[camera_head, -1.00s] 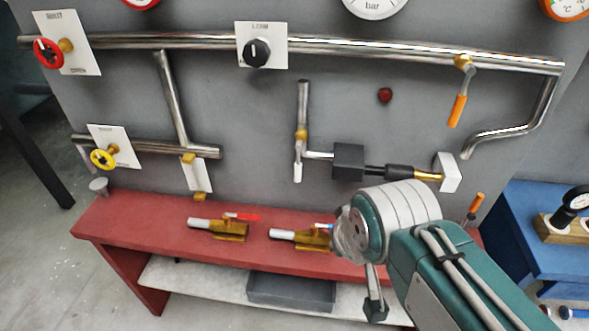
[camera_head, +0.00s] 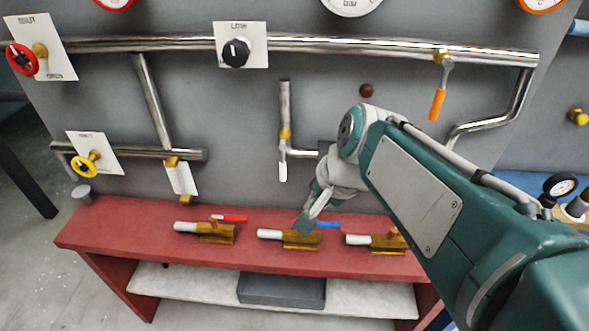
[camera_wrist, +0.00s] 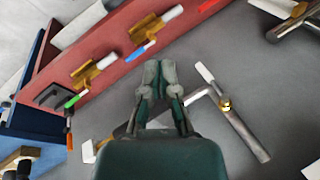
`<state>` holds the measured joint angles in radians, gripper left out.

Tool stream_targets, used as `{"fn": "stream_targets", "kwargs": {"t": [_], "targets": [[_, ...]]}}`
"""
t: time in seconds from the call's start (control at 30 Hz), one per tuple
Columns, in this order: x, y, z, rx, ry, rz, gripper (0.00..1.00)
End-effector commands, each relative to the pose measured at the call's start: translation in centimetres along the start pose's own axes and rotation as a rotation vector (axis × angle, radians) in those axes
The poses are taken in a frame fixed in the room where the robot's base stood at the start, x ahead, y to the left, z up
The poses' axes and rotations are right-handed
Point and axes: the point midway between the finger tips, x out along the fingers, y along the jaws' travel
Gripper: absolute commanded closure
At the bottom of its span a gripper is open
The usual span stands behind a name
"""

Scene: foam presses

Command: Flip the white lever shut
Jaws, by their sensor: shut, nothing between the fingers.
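The white lever (camera_head: 283,171) hangs straight down from a brass valve (camera_head: 285,134) on the short vertical pipe of the grey panel. In the wrist view, the white lever (camera_wrist: 205,72) shows to the right of my fingertips, with the brass valve (camera_wrist: 225,103) beyond it. My gripper (camera_head: 305,223) is below and to the right of the lever, above the red bench and apart from the lever. In the wrist view, my gripper (camera_wrist: 158,70) has its fingers together and holds nothing.
The red bench (camera_head: 130,222) carries brass valves with red (camera_head: 230,217) and blue (camera_head: 328,225) handles below my gripper. A white card (camera_head: 182,178) hangs left of the lever. An orange-handled lever (camera_head: 437,104) is at upper right.

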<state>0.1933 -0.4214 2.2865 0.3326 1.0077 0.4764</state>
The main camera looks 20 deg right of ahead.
Motion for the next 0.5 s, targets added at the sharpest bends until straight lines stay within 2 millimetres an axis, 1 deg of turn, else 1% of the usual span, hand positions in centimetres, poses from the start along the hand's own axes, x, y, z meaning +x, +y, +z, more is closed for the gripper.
{"fn": "stream_targets", "kwargs": {"t": [0.03, 0.17, 0.3, 0.5], "targets": [[0.4, -0.4, -1.1, 0.108, -0.031, -0.011, 1.00], [1.1, -1.6, -3.6, 0.385, -0.110, -0.047, 1.00], [1.9, -2.5, -6.7, 0.681, -0.199, -0.083, 1.00], [3.2, -3.2, -11.5, 1.083, -0.336, -0.131, 1.00]]}}
